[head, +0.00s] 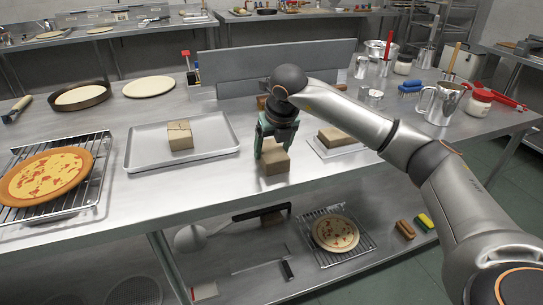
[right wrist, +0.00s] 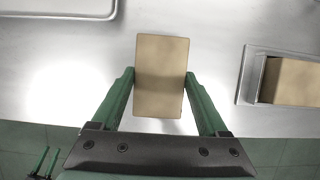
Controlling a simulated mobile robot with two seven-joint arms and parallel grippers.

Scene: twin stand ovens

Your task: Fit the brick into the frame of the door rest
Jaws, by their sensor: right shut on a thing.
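My right gripper (head: 272,143) points down over the front of the steel counter and is shut on a tan brick (head: 276,163). In the right wrist view the brick (right wrist: 161,75) sits between the two green fingers (right wrist: 160,95). It is at or just above the counter; I cannot tell if it touches. To its right is a shallow metal frame (head: 318,150), apart from the held brick, with another tan block (head: 338,136) in it. The frame (right wrist: 248,82) also shows at the right edge of the wrist view, cut off. My left gripper is not in view.
A baking tray (head: 137,160) with a tan block (head: 180,135) lies to the left. A pizza (head: 45,176) on a wire rack is farther left. A steel jug (head: 440,103) and red-lidded jar (head: 478,103) stand at the right. Bare counter lies between tray and brick.

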